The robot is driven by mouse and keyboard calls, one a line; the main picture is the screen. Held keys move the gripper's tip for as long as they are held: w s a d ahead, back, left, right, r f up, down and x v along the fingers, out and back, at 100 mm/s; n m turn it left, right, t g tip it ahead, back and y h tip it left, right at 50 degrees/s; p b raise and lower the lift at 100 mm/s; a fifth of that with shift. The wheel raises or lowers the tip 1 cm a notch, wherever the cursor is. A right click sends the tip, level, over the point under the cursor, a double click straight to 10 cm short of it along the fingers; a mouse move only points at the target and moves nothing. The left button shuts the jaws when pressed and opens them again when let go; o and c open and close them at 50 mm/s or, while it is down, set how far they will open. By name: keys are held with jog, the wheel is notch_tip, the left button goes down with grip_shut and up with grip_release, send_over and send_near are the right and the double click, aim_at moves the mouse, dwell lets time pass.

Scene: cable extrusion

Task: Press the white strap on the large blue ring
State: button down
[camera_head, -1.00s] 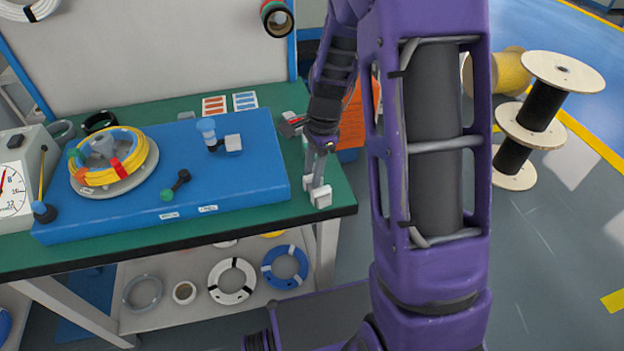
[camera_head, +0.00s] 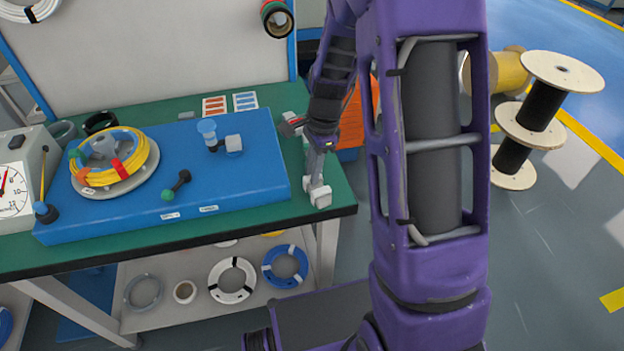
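The large blue ring (camera_head: 285,267) is a coil of blue cable on the shelf under the workbench. It has white strap bands (camera_head: 271,270) around it at several places. My gripper (camera_head: 317,193) points down over the front right corner of the green bench top, above and to the right of the ring, and does not touch it. Its two pale fingertips are together, with nothing visible between them.
A blue board (camera_head: 240,165) on the green bench top (camera_head: 335,190) carries a yellow coil (camera_head: 128,175) on a turntable. A white ring (camera_head: 232,281) lies left of the blue ring. A bench leg (camera_head: 327,245) stands right of it. Cable spools (camera_head: 530,115) stand on the floor at right.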

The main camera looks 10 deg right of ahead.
notch_tip(320, 180, up, 8)
jog(key=p, duration=0.6)
jog(key=shift+p, duration=0.4)
